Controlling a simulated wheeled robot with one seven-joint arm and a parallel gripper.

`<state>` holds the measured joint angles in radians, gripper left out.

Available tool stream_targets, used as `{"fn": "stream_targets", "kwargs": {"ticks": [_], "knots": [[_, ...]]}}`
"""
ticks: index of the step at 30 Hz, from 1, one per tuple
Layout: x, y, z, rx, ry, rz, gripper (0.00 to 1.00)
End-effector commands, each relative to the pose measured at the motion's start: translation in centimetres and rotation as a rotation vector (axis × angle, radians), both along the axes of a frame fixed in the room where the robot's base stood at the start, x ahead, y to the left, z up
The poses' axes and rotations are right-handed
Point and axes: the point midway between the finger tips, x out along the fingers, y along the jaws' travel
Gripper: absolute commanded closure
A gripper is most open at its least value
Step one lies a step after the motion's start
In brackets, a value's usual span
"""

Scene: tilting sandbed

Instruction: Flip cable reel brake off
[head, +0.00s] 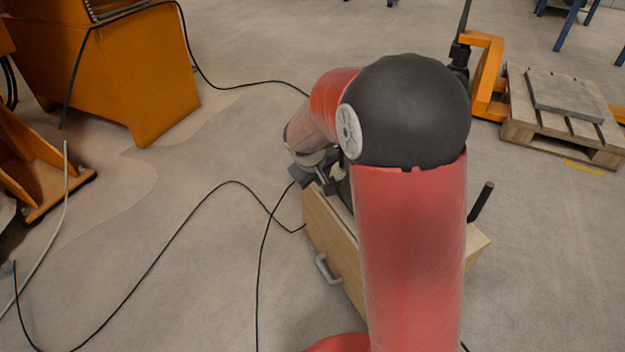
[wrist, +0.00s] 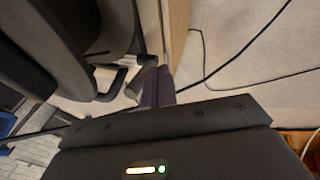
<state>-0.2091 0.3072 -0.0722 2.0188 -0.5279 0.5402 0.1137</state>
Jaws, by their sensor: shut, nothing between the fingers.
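The cable reel shows in the wrist view as a large dark round shape (wrist: 50,45) at the left, beside a pale wooden panel (wrist: 179,30). A dark bent bar with a grey end (wrist: 138,84) sits between the reel and my fingers; I cannot tell whether it is the brake lever. My gripper (wrist: 158,84) is shut and empty, its dark fingers close to the grey end and the panel edge; I cannot tell whether they touch. In the head view my gripper (head: 308,178) is at the wooden box's far left end, and my arm hides most of the reel.
The wooden box (head: 335,243) has a grey side handle (head: 326,269). A black crank grip (head: 481,202) rises at its right. Black cables (head: 165,250) lie on the floor at left. An orange machine (head: 145,75) stands back left, a pallet (head: 560,140) back right.

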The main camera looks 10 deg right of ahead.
Motion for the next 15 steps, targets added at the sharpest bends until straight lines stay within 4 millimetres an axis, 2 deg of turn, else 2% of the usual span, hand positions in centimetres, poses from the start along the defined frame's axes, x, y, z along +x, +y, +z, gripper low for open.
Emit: {"fn": "stream_targets", "kwargs": {"ticks": [6,15], "knots": [[1.28,-1.08,0.24,0.0,0.001,0.0,1.0],[1.38,-1.16,0.25,0.0,0.002,0.002,1.0]]}}
